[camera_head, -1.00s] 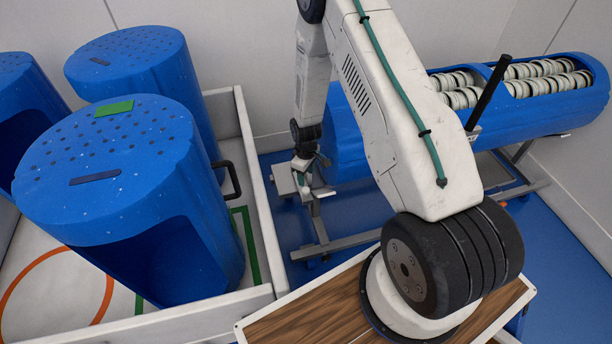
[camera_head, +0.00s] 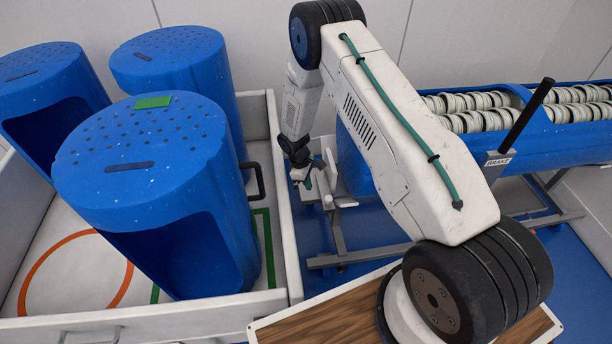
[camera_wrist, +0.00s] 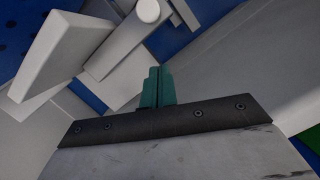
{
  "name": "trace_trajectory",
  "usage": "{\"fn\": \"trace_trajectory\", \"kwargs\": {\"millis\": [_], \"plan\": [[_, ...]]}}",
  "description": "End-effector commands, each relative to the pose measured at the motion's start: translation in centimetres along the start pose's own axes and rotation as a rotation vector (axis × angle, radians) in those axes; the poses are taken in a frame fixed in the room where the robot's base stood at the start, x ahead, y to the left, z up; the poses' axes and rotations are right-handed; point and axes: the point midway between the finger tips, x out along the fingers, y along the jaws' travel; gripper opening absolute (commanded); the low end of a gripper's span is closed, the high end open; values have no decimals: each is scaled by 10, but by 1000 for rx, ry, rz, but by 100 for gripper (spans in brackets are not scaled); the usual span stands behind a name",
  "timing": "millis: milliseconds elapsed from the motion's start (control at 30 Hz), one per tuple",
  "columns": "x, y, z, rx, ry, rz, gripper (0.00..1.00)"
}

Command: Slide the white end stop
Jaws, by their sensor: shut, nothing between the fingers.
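The white end stop (camera_head: 328,172) is at the left end of the blue trough (camera_head: 358,165), just right of my gripper in the head view. In the wrist view a flat white plate (camera_wrist: 62,55) and a white rod with a round end (camera_wrist: 147,12) lie beyond the fingers; they look like parts of the stop. My gripper (camera_head: 307,183) points down beside the stop, near the pen wall. Its green fingers also show in the wrist view (camera_wrist: 157,88), shut and empty. They look close to the rod, but I cannot tell whether they touch.
Blue tubs stand in a white-walled pen on the left; the nearest tub (camera_head: 150,190) has a green patch and a black handle. The pen wall (camera_head: 283,210) runs close to my gripper. A black brake lever (camera_head: 525,118) rises before the trough, which holds several ringed discs (camera_head: 470,112).

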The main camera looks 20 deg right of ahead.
Motion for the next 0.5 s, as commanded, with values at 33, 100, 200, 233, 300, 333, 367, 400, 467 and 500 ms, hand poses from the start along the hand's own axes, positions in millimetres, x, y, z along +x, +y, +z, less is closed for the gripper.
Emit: {"fn": "trace_trajectory", "kwargs": {"millis": [33, 100, 200, 233, 300, 333, 367, 400, 467, 500], "plan": [[12, -1, 1, 1, -2, -3, 0], [27, -1, 1, 2, -2, -3, 0], [36, 0, 11, 3, -1, -2, 0], [38, 0, 15, 3, 0, -1, 0], [41, 0, 24, 2, 0, -1, 0], [42, 0, 26, 2, 0, -1, 0], [43, 0, 29, 1, 0, -1, 0], [44, 0, 31, 1, 1, 0, 0], [45, 0, 34, 1, 1, 0, 0], [46, 0, 36, 1, 1, 0, 0]]}}
